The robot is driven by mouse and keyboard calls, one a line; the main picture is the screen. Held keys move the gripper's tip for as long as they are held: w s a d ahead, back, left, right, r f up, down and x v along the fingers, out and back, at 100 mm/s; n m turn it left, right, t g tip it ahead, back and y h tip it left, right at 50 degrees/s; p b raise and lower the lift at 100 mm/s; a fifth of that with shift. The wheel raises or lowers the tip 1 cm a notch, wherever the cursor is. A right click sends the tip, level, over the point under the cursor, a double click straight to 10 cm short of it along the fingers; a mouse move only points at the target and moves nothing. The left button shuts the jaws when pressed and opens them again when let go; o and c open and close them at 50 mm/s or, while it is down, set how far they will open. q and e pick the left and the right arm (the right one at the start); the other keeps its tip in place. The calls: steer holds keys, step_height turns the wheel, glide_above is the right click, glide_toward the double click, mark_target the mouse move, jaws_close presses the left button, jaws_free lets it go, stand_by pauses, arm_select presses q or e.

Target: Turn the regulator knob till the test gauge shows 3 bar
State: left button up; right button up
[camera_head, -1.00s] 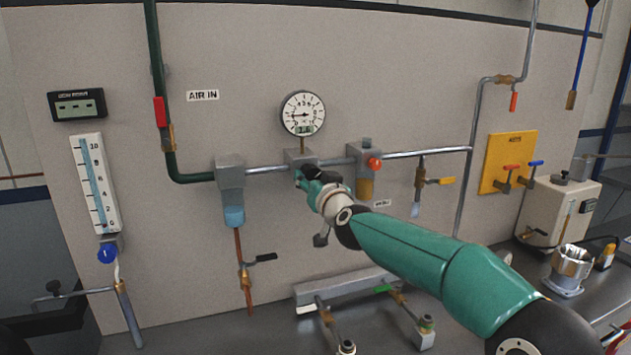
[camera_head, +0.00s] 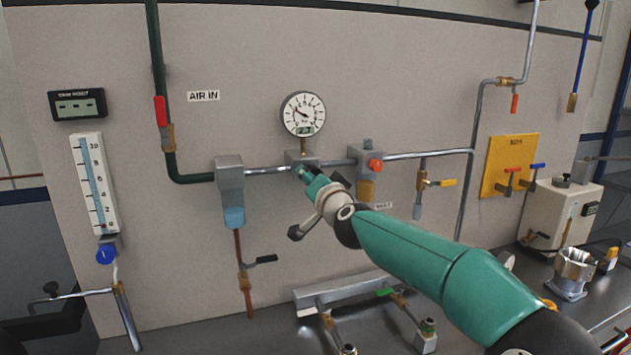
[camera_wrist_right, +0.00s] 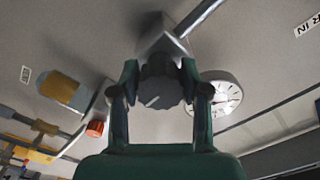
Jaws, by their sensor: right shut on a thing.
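The round white test gauge (camera_head: 303,115) stands on a short brass stem above the grey regulator block (camera_head: 300,157). In the head view my right gripper (camera_head: 303,173) hides the knob. My left gripper is not in view.
A filter unit (camera_head: 230,175) hangs left of the regulator. A unit with a red-orange knob (camera_head: 375,166) sits close on its right. Valves and a grey manifold (camera_head: 345,288) lie below.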

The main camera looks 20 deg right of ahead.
steer(key=shift+d, duration=0.1)
steer(key=o, duration=1.1)
steer(key=shift+o, duration=0.2)
steer(key=shift+s, duration=0.1)
steer(key=s, duration=1.1)
steer(key=shift+s+d, duration=0.15)
steer(key=shift+s, duration=0.25)
steer(key=shift+f, duration=0.15)
